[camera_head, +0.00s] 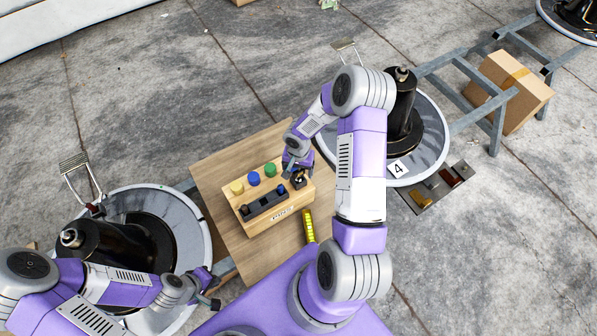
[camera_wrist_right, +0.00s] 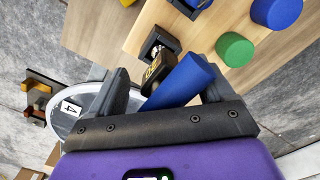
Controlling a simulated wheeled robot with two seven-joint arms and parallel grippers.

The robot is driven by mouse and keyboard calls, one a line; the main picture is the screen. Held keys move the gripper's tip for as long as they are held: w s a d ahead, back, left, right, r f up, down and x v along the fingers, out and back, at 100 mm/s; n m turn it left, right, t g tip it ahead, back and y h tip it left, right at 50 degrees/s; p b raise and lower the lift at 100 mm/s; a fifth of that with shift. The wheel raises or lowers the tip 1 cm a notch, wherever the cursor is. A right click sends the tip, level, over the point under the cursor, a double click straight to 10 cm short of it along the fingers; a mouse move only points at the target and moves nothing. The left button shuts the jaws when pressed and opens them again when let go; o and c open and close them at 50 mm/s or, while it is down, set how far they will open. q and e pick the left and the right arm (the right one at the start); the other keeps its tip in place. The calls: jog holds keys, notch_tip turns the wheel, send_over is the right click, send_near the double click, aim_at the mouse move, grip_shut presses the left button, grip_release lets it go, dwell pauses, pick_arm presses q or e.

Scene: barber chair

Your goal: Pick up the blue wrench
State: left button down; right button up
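The blue wrench shows in the right wrist view as a thick blue handle (camera_wrist_right: 182,82) with a dark, yellow-marked part (camera_wrist_right: 157,72) beside it, near a black holder (camera_wrist_right: 160,44). My right gripper (camera_wrist_right: 165,95) is open, with one finger on each side of the handle. The handle lies closer to the right-hand finger; I cannot tell if they touch. In the head view, my right gripper (camera_head: 297,168) is over the right end of a wooden block (camera_head: 262,222) and hides most of the wrench. My left gripper (camera_head: 210,290) is low at the left, away from the block; its opening is unclear.
A yellow tool (camera_head: 309,227) lies on the wooden board (camera_head: 225,165). Chair bases flank the board. A cardboard box (camera_head: 510,90) is at right.

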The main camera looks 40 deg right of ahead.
grip_shut()
dwell(0.4)
